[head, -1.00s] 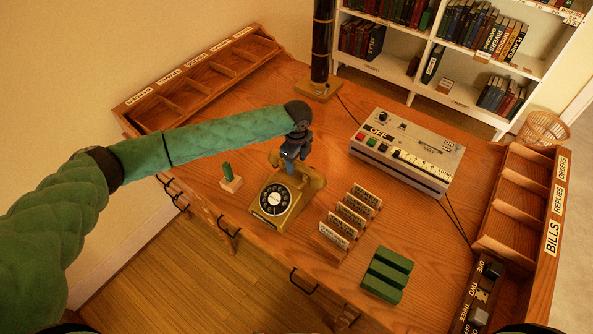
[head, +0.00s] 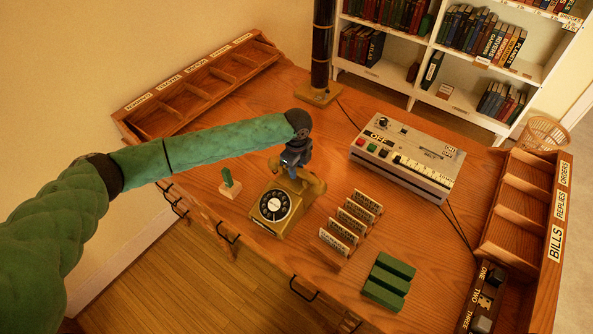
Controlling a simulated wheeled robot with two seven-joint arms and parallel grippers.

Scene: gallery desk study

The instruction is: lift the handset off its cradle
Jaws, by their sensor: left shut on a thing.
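The telephone (head: 268,218) is brass-coloured with a black rotary dial, and stands on the wooden desk near its front edge. Its handset (head: 316,186) lies across the top at the back, at the cradle. My left gripper (head: 292,168) reaches down from above and is shut on the handset near its middle. The gripper hides part of the handset and most of the cradle, so I cannot tell whether there is a gap between them. My right gripper is not in view.
A grey console (head: 405,160) stands behind right. A dark column (head: 322,50) rises behind.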

